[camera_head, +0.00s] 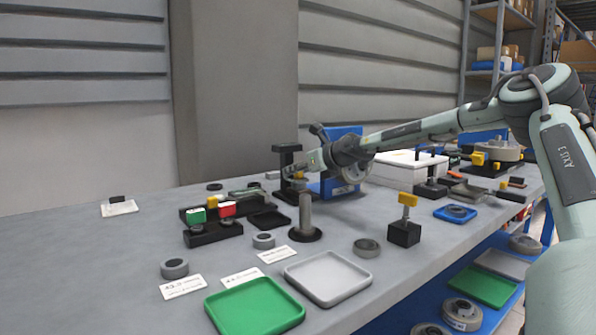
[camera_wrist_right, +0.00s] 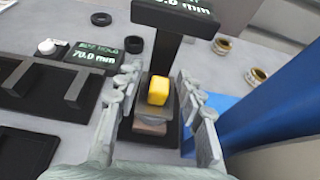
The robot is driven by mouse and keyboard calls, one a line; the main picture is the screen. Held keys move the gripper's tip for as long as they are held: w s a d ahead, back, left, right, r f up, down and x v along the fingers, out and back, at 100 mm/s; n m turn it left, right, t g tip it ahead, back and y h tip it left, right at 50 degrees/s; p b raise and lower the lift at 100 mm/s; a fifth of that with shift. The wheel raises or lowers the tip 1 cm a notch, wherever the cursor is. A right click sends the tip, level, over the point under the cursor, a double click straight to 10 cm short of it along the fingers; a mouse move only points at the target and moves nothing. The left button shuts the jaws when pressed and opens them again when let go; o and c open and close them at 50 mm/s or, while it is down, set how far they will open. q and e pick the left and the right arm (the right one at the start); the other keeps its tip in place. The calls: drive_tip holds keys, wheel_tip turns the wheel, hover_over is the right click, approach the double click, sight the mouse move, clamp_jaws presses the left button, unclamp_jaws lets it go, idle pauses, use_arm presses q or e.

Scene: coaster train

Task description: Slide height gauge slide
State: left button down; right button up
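The height gauge (camera_head: 287,149) is a black stand with a column and a display head, near the back of the bench. In the wrist view its display (camera_wrist_right: 178,12) is partly cut off; it ends in ".0 mm". Its yellow slide handle (camera_wrist_right: 158,90) sits low in front of the black column (camera_wrist_right: 160,55). My right gripper (camera_wrist_right: 158,105) is open, one finger on each side of the yellow handle, with visible gaps. In the head view the right gripper (camera_head: 305,170) is at the gauge's right side and partly hides it. My left gripper is not in view.
A blue upright piece (camera_head: 343,150) stands close right of the gauge. Black fixtures (camera_wrist_right: 60,85), one display reading 70.0 mm, lie left. A grey post (camera_head: 305,212), a yellow-topped black block (camera_head: 404,232), a green tray (camera_head: 252,306) and a grey tray (camera_head: 328,278) stand nearer.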

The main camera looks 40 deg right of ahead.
clamp_jaws()
drive_tip(key=shift+r, duration=0.1)
drive_tip(key=shift+r, duration=1.2)
drive_tip(key=shift+c, duration=0.9)
unclamp_jaws()
drive_tip(key=shift+o, duration=0.9)
drive_tip(key=shift+s, duration=0.1)
drive_tip(key=v, duration=1.2)
